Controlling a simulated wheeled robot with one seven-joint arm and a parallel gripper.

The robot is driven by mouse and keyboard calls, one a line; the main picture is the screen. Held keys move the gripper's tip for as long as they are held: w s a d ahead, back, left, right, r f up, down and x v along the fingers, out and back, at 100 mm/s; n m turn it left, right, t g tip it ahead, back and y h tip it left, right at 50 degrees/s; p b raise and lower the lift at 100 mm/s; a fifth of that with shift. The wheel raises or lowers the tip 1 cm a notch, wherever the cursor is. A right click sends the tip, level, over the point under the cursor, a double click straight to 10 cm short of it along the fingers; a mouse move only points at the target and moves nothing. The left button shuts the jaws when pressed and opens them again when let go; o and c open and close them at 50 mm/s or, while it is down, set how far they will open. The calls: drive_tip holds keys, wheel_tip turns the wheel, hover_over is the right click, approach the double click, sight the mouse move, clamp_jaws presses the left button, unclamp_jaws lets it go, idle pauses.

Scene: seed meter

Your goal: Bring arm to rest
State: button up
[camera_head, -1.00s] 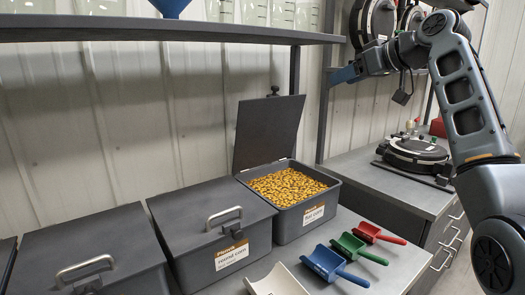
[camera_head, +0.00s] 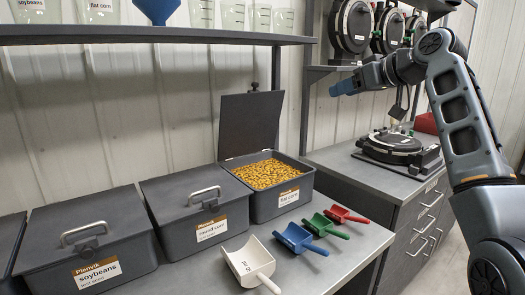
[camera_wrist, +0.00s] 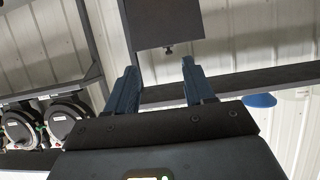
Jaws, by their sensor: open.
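My arm is raised on the right of the head view, bent over with my gripper (camera_head: 343,88) pointing left, in front of the wall and above the gap between the bench and the cabinet. In the wrist view my gripper (camera_wrist: 158,85) shows its two blue fingers well apart with nothing between them. It is open and empty. It touches nothing that I can see.
An open bin of yellow corn (camera_head: 308,186) has its lid (camera_head: 250,125) upright. Closed bins (camera_head: 195,215) stand left of it. White (camera_head: 250,262), blue (camera_head: 297,238), green (camera_head: 322,226) and red (camera_head: 345,214) scoops lie in front. A seed meter (camera_head: 395,145) sits on the cabinet. A shelf (camera_head: 150,36) runs above.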

drive_tip(key=s+f+m+t+h, duration=0.1)
drive_tip(key=s+f+m, duration=0.15)
drive_tip(key=f, duration=0.95)
drive_tip(key=s+f+m+h, duration=0.1)
drive_tip(key=s+f, duration=0.3)
drive_tip(key=f, duration=0.9)
drive_tip(key=s+f+m+t+h, duration=0.1)
drive_tip(key=s+f+m+h, duration=0.2)
drive_tip(key=s+f, duration=1.35)
drive_tip(key=s+f+m+t+h, duration=0.1)
drive_tip(key=s+f+h, duration=0.15)
drive_tip(key=s, duration=2.25)
drive_tip(key=r+v, duration=0.2)
drive_tip(key=v, duration=0.9)
drive_tip(key=w+d+r+v, duration=0.1)
drive_tip(key=r+v, duration=0.1)
drive_tip(key=v, duration=0.9)
drive_tip(key=shift+w+n+t, duration=0.2)
drive_tip(key=shift+n+t, duration=0.15)
drive_tip(key=shift+t, duration=0.05)
